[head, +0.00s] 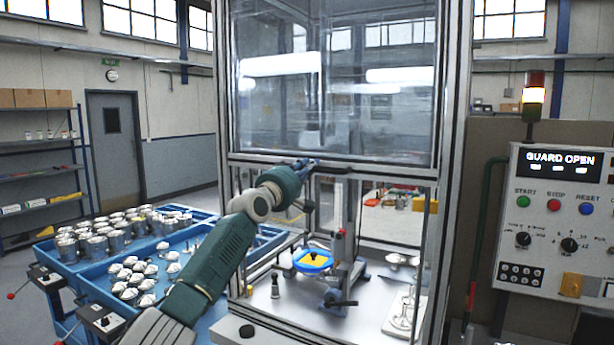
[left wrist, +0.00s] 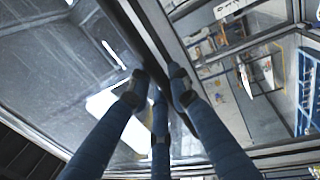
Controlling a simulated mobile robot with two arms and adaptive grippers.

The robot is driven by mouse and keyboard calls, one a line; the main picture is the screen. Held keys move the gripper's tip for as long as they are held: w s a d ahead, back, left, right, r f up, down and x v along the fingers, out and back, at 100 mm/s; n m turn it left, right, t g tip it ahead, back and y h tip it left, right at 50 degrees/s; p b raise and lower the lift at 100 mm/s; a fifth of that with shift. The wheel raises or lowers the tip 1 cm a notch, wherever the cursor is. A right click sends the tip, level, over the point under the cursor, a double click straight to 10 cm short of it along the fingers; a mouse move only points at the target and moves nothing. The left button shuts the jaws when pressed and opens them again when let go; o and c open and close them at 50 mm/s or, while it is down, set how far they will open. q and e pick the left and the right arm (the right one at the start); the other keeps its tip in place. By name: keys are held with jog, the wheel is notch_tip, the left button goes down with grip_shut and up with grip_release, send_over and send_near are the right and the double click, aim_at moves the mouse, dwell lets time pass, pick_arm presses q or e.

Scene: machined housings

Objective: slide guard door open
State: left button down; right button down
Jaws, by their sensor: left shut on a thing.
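The guard door (head: 335,105) is a clear framed panel in the upper part of the machine enclosure. Its lower rail lies about halfway up the frame, and the opening below it is clear of the panel. My left gripper (head: 308,168) is at the dark handle (head: 334,169) on that rail, its arm reaching up from the lower left. In the left wrist view, the blue fingers of the left gripper (left wrist: 160,90) close around a dark bar along the door's edge. The fingers hide part of the bar. My right gripper is in neither view.
A control panel (head: 556,215) at right reads "GUARD OPEN", with a lit stack light (head: 533,96) above. Inside the enclosure stands a fixture with a blue and yellow part (head: 312,261). Blue trays (head: 95,290) of metal parts stand at left, beside my arm.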

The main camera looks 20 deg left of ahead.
pick_arm(q)
jog(key=shift+r, duration=0.15)
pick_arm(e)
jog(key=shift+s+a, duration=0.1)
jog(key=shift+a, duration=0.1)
pick_arm(q)
jog(key=c, duration=1.7)
grip_release()
jog(key=shift+o, duration=0.4)
jog(key=shift+a, duration=0.1)
jog(key=shift+s+f, duration=0.3)
jog(key=shift+s, duration=0.05)
jog(key=v, duration=1.1)
jog(key=shift+s, duration=0.15)
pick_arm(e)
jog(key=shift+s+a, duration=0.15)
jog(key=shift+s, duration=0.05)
pick_arm(q)
jog(key=shift+a+r, duration=0.1)
jog(key=shift+a, duration=0.05)
